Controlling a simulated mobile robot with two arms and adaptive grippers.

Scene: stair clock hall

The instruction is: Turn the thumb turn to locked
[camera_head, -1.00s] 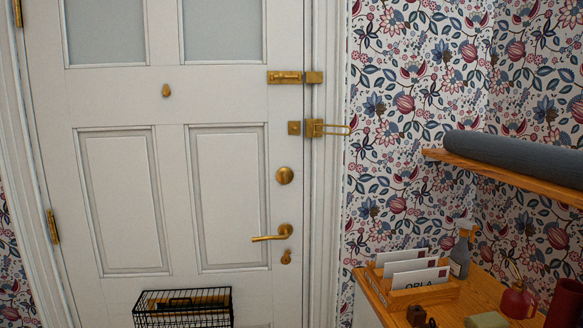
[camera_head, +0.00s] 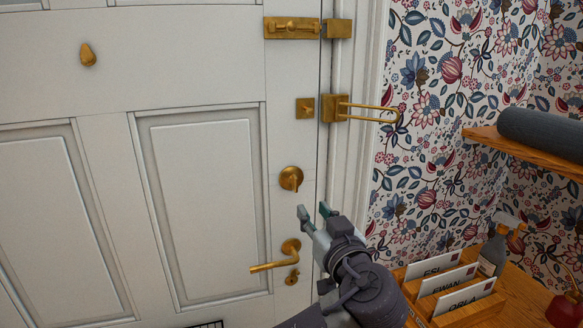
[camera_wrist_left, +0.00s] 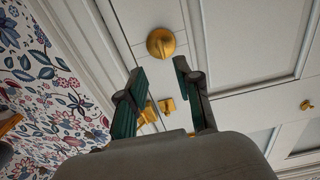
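The thumb turn (camera_head: 291,179) is a round brass disc with a raised grip on the white door (camera_head: 205,190), above the lever handle (camera_head: 275,260). Its grip looks roughly upright in the head view, but I cannot tell whether it is locked. My left gripper (camera_head: 314,211) is open and empty, just below and right of the thumb turn and apart from it. In the left wrist view, the thumb turn (camera_wrist_left: 161,43) shows beyond the gap between the two open fingers (camera_wrist_left: 158,71). My right gripper is not in view.
A brass swing latch (camera_head: 335,107) and a slide bolt (camera_head: 292,28) are higher on the door's edge. A keyhole cover (camera_head: 292,277) is below the handle. At right, a wooden letter rack (camera_head: 470,302) holds envelopes near a spray bottle (camera_head: 495,252); a shelf (camera_head: 525,150) juts out above.

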